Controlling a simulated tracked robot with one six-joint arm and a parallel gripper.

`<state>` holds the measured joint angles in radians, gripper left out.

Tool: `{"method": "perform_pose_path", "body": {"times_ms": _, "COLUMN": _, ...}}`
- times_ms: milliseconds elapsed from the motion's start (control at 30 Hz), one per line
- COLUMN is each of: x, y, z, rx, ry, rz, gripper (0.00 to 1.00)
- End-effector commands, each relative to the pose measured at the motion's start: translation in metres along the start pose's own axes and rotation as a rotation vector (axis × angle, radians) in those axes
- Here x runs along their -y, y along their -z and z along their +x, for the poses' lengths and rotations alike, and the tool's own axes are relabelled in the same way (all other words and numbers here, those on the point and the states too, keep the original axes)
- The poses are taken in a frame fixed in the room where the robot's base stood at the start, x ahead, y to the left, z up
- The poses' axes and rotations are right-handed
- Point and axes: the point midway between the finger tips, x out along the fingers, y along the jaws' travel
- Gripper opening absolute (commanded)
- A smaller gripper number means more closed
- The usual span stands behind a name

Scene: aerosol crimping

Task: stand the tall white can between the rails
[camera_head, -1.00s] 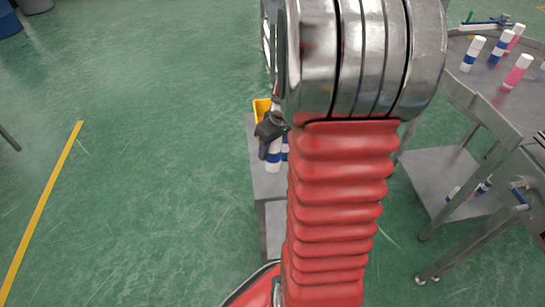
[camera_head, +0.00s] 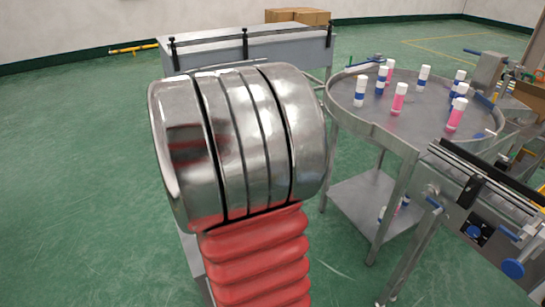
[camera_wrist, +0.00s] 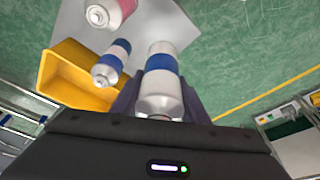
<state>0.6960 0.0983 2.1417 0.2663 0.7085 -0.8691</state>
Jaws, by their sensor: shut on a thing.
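In the wrist view my gripper (camera_wrist: 160,100) is shut around a tall white can (camera_wrist: 161,55) with a blue band. The can lies between the two dark fingers. The picture does not clearly show whether its base is clear of the grey surface (camera_wrist: 77,25). In the head view my own arm hides the gripper and this can. Dark rails run along a metal conveyor (camera_head: 487,207) at the right edge. Another grey bench (camera_head: 215,51) at the back carries a bar on black posts.
Beside the held can are a smaller blue-and-white can (camera_wrist: 108,66), a pink-and-white can (camera_wrist: 108,13) and a yellow bin (camera_wrist: 60,77). A round metal table (camera_head: 345,116) holds several white, blue and pink cans. Green floor (camera_head: 70,180) is open on the left.

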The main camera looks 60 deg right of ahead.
Motion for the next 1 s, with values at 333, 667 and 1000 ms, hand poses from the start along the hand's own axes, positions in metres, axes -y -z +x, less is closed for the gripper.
{"method": "perform_pose_path", "body": {"times_ms": 333, "x": 0.007, "y": 0.018, "z": -0.109, "rx": -0.018, "ry": -0.006, "rz": 0.023, "gripper": 0.18}}
{"method": "perform_pose_path", "body": {"times_ms": 667, "x": 0.031, "y": 0.007, "z": -0.223, "rx": -0.006, "ry": -0.021, "rz": 0.064, "gripper": 0.18}}
{"method": "perform_pose_path", "body": {"times_ms": 1000, "x": 0.036, "y": 0.002, "z": -0.239, "rx": 0.001, "ry": -0.024, "rz": 0.074, "gripper": 0.18}}
